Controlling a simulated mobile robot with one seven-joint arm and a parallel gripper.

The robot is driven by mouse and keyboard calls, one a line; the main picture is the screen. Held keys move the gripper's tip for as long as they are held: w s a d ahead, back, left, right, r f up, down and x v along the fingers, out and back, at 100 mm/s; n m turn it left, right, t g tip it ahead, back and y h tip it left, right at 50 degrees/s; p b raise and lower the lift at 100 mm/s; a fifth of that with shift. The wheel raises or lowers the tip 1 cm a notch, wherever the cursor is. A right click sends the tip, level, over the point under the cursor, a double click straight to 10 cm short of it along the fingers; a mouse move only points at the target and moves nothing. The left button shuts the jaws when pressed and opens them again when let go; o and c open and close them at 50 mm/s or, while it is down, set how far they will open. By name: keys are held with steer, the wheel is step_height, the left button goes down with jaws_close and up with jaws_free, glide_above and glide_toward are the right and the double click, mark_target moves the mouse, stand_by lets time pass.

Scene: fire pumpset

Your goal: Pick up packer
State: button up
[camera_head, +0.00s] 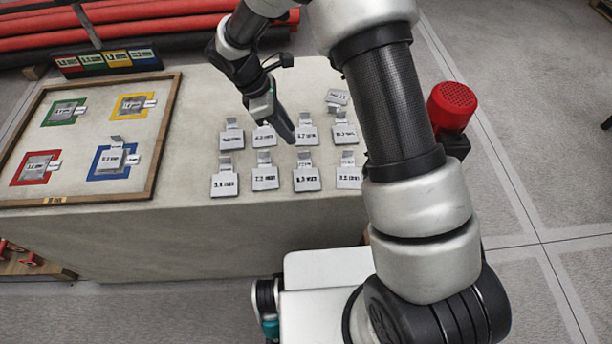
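Several small grey packers with white labels and upright tabs lie in two rows on the pale table (205,92). The front row includes a packer at its left end (224,184), one beside it (265,178) and one further right (306,179). The back row includes a left packer (231,138) and one further right (307,134). Another packer (337,97) lies tilted behind the rows. My gripper (288,135) points down over the back row, between two packers, partly covering one (264,136). Its fingers look like one dark shape, so their opening is unclear. No held packer shows.
A wooden-framed board (75,199) on the left has green, yellow, red and blue squares, each with a packer. A color-coded label strip (108,60) stands behind it. Red pipes (150,22) lie beyond the table. My arm hides the table's right side.

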glide_toward(304, 152)
steer(key=f, duration=0.1)
steer(key=d+f, duration=0.1)
steer(key=shift+s+d+f, duration=0.15)
steer(key=shift+s+f, duration=0.1)
steer(key=shift+s, duration=0.1)
steer(key=shift+w+b+x, duration=0.2)
steer(key=shift+b+x, duration=0.1)
steer(key=shift+x, duration=1.05)
steer(key=shift+w+b+x, duration=0.25)
steer(key=shift+b+x, duration=0.05)
steer(key=shift+x, duration=1)
jaws_close()
